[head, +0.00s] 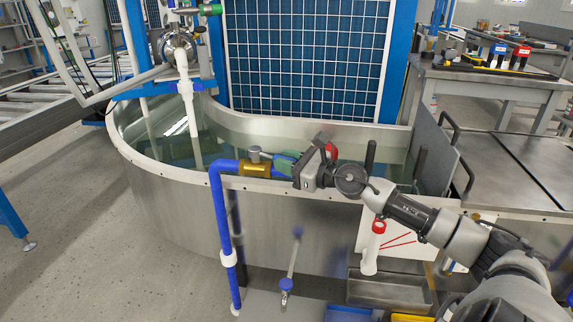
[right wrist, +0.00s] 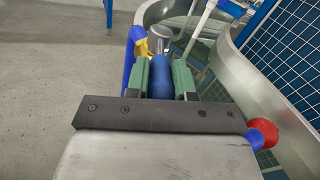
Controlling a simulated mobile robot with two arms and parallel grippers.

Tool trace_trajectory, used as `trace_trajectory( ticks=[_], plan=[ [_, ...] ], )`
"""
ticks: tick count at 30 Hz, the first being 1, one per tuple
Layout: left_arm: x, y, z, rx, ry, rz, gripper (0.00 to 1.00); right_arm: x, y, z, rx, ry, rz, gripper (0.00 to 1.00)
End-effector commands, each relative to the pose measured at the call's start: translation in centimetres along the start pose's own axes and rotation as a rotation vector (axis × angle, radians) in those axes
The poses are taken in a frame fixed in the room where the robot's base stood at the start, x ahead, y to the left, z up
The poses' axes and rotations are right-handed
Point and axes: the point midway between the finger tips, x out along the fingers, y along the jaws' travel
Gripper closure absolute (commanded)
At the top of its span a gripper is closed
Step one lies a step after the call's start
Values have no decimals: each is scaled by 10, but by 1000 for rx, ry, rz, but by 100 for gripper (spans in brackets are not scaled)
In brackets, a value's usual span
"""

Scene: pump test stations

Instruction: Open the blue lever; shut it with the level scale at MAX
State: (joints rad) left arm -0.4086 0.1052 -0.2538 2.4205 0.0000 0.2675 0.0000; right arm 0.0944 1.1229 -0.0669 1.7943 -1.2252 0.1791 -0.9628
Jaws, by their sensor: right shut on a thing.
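A brass valve (head: 255,168) sits on a blue pipe (head: 222,215) at the tank's front rim; both also show in the right wrist view, the valve (right wrist: 141,47) and the pipe (right wrist: 129,62). My right gripper (head: 285,162) comes in from the right. Its green fingers (right wrist: 160,82) are closed on both sides of the blue lever (right wrist: 160,78), which is largely hidden in the head view. A white plate with red lines (head: 398,240), perhaps the level scale, hangs on the tank front beside a red-capped white tube (head: 370,258). My arm partly covers the plate. My left gripper is not in view.
The metal tank (head: 180,200) holds clear water. A white pipe (head: 189,115) reaches down into it from a pump (head: 176,46). A small blue-handled tap (head: 286,284) and a metal tray (head: 388,291) are below in front.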

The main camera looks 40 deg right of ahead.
Motion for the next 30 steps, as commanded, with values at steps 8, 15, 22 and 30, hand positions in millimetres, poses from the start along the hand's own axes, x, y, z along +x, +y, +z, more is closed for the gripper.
trace_trajectory(
  ticks=[8,15,22,30],
  plan=[
    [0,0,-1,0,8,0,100,0,0,0,0,0,1,100],
    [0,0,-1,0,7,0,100,0,0,0,0,0,1,57],
    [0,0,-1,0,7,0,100,0,0,0,0,0,1,52],
    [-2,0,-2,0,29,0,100,-9,1,-2,4,2,2,52]
  ],
)
